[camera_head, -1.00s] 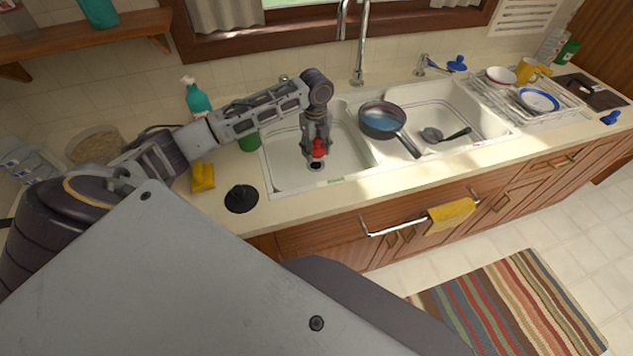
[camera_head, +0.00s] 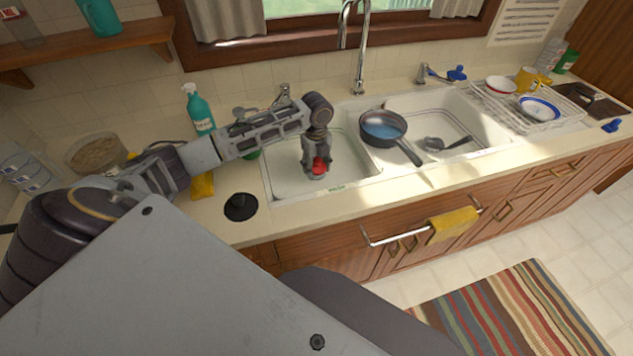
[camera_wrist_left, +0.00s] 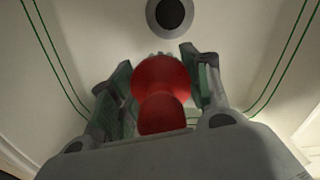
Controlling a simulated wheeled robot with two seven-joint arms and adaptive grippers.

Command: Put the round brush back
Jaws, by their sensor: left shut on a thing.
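The round brush (camera_head: 319,166) has a glossy red knob-like handle; pale bristle tips show just past it in the left wrist view, where the red handle (camera_wrist_left: 160,95) fills the space between the fingers. My left gripper (camera_head: 316,167) points down into the left basin of the sink (camera_head: 346,150) and is shut on this brush. The dark round drain (camera_wrist_left: 170,13) lies beyond the brush in the left wrist view; the gripper hides it in the head view. I cannot tell whether the brush touches the basin floor. My right gripper is not in view.
A frying pan (camera_head: 383,128) rests at the divider between the basins. A dark utensil (camera_head: 447,143) lies in the right basin. A black plunger-like disc (camera_head: 240,206), a yellow object (camera_head: 202,186) and a teal bottle (camera_head: 200,112) stand left of the sink. A faucet (camera_head: 359,55) rises behind.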

